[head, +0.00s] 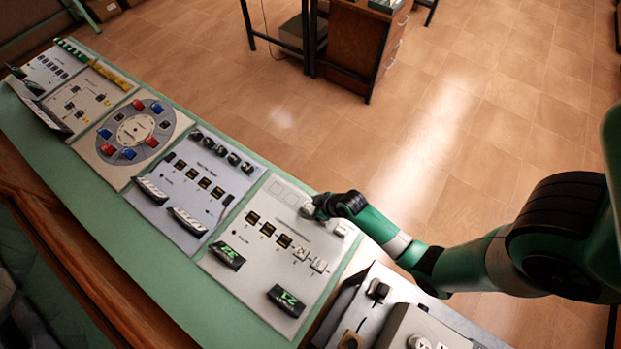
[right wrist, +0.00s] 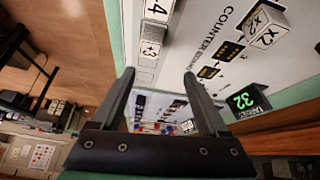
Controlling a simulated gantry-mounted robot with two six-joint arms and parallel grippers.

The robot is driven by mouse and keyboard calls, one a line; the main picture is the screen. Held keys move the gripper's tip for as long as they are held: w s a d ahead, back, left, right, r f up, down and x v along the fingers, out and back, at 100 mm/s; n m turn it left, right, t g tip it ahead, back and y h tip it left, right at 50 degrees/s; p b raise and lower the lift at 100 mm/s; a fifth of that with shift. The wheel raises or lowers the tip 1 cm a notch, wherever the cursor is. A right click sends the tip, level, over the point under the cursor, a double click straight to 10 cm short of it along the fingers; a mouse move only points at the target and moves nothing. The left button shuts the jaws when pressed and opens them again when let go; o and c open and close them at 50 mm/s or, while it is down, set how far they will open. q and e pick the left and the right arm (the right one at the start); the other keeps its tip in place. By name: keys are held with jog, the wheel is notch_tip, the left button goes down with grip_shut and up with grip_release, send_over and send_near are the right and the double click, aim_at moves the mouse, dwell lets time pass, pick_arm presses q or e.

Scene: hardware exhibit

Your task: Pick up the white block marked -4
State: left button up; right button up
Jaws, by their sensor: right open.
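The white block marked -4 (right wrist: 157,10) lies at the top edge of the right wrist view, partly cut off. In the head view it appears to be the white block (head: 341,228) at the panel's upper right edge. A white block marked +3 (right wrist: 151,48) sits beside it, nearer my fingers. My right gripper (head: 312,208) is low over the panel at the +3 block, partly covering it, left of the -4 block. In the right wrist view its fingers (right wrist: 158,74) are apart with nothing between them. My left gripper is out of view.
The counter panel (head: 245,280) carries two more white blocks (head: 309,258), dark slots and two green-digit displays (head: 228,255). Other control panels (head: 195,180) run along the green bench to the left. Grey equipment (head: 430,330) stands to the right. Open floor lies beyond.

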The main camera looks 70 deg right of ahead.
jog(key=shift+m+g, duration=0.4)
jog(key=shift+g, duration=0.2)
jog(key=s, duration=0.2)
jog(key=s+r+p, duration=0.1)
jog(key=s+a+r+p, duration=0.1)
jog(key=s, duration=0.1)
jog(key=shift+s+a+r, duration=0.1)
jog(key=shift+s, duration=0.25)
pick_arm(q)
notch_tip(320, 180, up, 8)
jog(key=p, duration=0.3)
pick_arm(e)
jog(key=shift+m+g, duration=0.3)
jog(key=f+b, duration=0.1)
jog(key=b, duration=0.1)
jog(key=f+b, duration=0.2)
jog(key=s+d+f+b, duration=0.1)
jog(key=f+b, duration=0.1)
jog(key=shift+d+f+b, duration=0.1)
jog(key=shift+f+b, duration=0.15)
jog(key=shift+b, duration=0.1)
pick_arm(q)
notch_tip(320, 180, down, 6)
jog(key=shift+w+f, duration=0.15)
